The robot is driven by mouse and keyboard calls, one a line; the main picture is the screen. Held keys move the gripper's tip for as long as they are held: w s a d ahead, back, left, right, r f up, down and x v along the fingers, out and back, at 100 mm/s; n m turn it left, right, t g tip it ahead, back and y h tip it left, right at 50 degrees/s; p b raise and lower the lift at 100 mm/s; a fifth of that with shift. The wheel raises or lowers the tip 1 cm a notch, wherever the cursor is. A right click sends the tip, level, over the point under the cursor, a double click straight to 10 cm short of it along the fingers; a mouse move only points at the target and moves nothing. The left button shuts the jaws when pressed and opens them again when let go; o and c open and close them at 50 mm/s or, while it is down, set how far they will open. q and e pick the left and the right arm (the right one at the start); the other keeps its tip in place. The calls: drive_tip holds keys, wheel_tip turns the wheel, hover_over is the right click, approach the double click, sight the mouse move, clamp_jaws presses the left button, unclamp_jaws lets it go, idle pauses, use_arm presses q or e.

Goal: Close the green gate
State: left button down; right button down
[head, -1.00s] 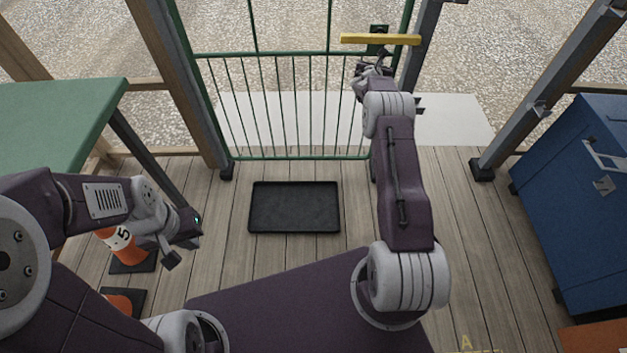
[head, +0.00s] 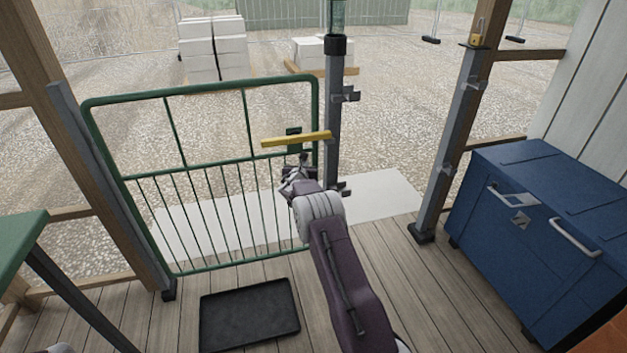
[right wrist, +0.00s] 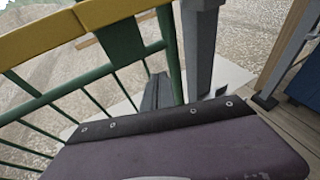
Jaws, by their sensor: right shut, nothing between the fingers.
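The green gate (head: 215,167) stands upright at the deck's edge, on the left of the opening. Its free right edge is beside a grey post (head: 334,120); I cannot tell whether they touch. A yellow bar (head: 290,139) with a green latch block crosses the gate's upper right part. My right gripper (head: 294,172) is shut and empty, just below the yellow bar by the gate's free edge; contact is unclear. In the right wrist view the yellow bar (right wrist: 50,45) and gate bars are close in front of the gripper. My left gripper is out of view.
A black mat (head: 250,313) lies on the wooden deck before the gate. A blue chest (head: 540,235) stands at right. Another grey post (head: 455,140) with a padlock (head: 479,33) on top is right of the gate. White blocks (head: 212,50) stand outside on gravel.

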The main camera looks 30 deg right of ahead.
drive_tip(key=s+a+r, duration=0.2)
drive_tip(key=s, duration=0.6)
drive_tip(key=shift+s+a, duration=0.2)
drive_tip(key=shift+a, duration=0.1)
